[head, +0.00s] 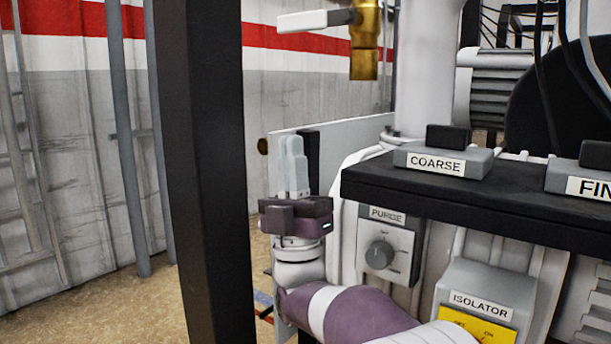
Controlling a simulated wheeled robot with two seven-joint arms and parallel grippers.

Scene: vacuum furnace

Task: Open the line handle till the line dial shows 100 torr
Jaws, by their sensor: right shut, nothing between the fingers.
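A lever handle (316,19) with a pale grip and grey inner end sticks out to the left from a brass valve body (364,38) at the top. It lies nearly level, and no label on it shows. No line dial with a readable pressure shows in this view. My right gripper (291,143) points upward below and left of the brass valve. Its pale fingers are together and empty, well apart from the handle. My left gripper is not in view.
A black post (206,150) stands left of my right gripper. A black shelf (440,205) carries the COARSE box (437,162) and a partly cut-off box marked FIN (585,183). Below are the PURGE knob (380,254) and ISOLATOR box (482,297). A grey panel stands behind the gripper.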

